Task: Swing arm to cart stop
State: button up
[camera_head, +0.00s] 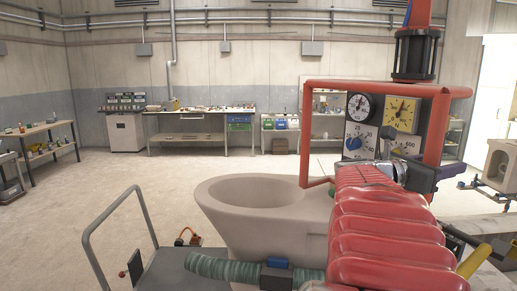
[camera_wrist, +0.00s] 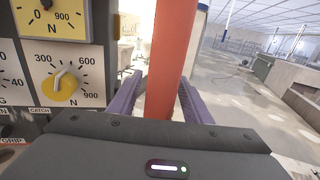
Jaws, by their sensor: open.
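A red tubular frame, which looks like the swing arm (camera_head: 437,130), hangs below a black cylinder at the right in the head view. Its lower left end reaches the rim of a large pale vessel (camera_head: 225,215). In the wrist view, a red upright bar (camera_wrist: 172,50) stands between the purple fingers of my gripper (camera_wrist: 158,98). The fingers are open, one on each side of the bar; contact cannot be told. In the head view my gripper (camera_head: 428,167) is at the frame's right upright, partly hidden by my red-sleeved arm. A grey cart (camera_head: 170,272) with a tubular handle is at lower left.
A panel with dials (camera_head: 361,140) and a yellow gauge (camera_head: 402,113) stands behind the frame; it is close on the left in the wrist view (camera_wrist: 65,75). Workbenches (camera_head: 190,137) line the back wall.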

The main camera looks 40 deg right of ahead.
grip_shut()
dwell(0.5)
